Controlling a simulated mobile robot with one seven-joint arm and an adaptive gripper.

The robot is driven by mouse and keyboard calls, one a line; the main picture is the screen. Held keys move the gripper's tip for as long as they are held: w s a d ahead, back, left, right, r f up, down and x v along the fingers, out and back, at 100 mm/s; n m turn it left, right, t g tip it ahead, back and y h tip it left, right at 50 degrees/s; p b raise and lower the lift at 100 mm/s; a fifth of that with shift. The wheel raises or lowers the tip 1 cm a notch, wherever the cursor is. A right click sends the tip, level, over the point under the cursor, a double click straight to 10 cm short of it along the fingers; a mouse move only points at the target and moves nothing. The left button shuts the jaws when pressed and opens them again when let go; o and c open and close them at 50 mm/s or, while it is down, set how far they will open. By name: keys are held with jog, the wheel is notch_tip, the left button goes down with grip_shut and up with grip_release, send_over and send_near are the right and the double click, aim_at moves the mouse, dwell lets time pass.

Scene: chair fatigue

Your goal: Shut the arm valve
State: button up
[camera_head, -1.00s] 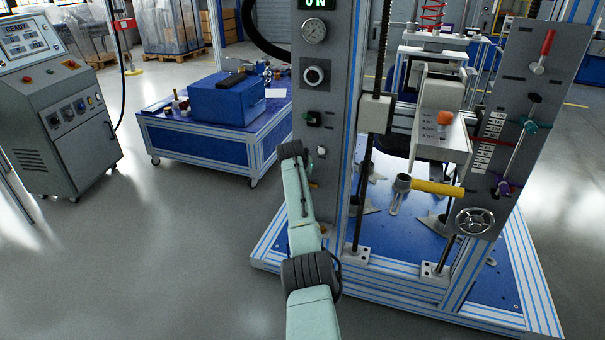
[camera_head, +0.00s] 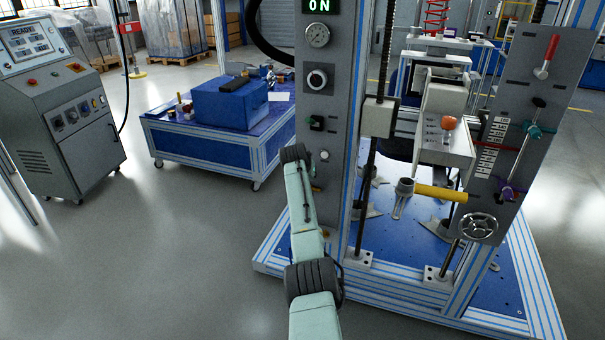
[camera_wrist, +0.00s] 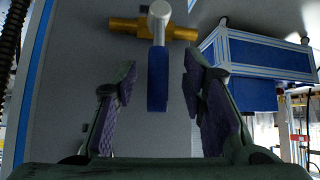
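In the wrist view, a valve with a brass body (camera_wrist: 180,31), a pale rounded hub and a flat blue lever (camera_wrist: 157,88) is mounted on a grey panel. The lever points toward my gripper. My gripper (camera_wrist: 160,72) is open, with one dark finger on each side of the lever. There is a visible gap on both sides, and neither finger appears to touch it. In the head view, my arm reaches to the grey column (camera_head: 318,108), and my gripper is not discernible there. I cannot make out the blue lever in the head view.
The test frame's blue base (camera_head: 390,255) stands right of my arm. A side panel (camera_head: 515,130) carries levers and a handwheel (camera_head: 478,227); a yellow handle (camera_head: 441,192) juts nearby. A blue cart (camera_head: 195,150) and a control console (camera_head: 65,110) stand left. Floor before them is clear.

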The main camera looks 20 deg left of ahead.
jog(key=v, duration=1.1)
jog(key=shift+s+r, duration=0.15)
jog(key=shift+r, duration=0.05)
jog(key=shift+d, duration=0.1)
